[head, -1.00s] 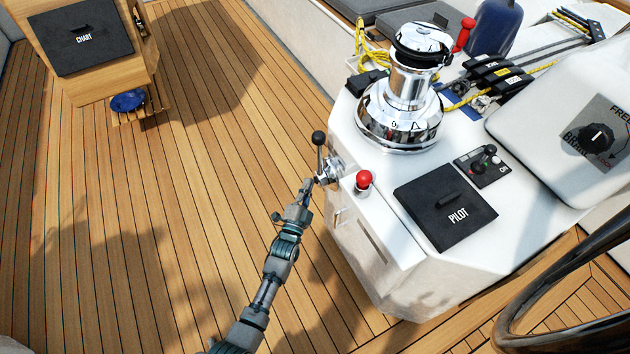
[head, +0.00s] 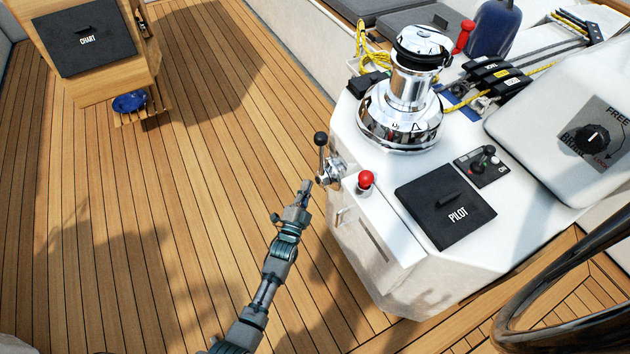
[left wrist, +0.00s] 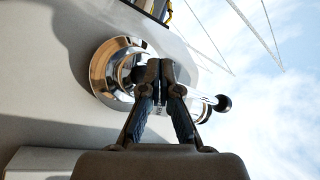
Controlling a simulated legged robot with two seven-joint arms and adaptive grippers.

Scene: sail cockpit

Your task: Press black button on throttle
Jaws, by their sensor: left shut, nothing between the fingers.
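The throttle (head: 331,168) is a chrome hub with a lever on the left side of the white console, and a black ball knob (head: 321,138) tops the lever. In the left wrist view the chrome hub (left wrist: 112,75) is partly hidden behind my fingers, and the black knob (left wrist: 223,103) shows to the right. My left gripper (head: 307,184) is shut and empty, just left of the hub, with a small gap in the head view. In the left wrist view its fingertips (left wrist: 160,65) overlap the hub. I cannot make out the black button. My right gripper is not in view.
A red knob (head: 366,179) stands on the console close to the throttle. A chrome winch (head: 405,105) and a black PILOT panel (head: 446,205) are on the console top. A dark steering wheel rim (head: 520,310) is at lower right.

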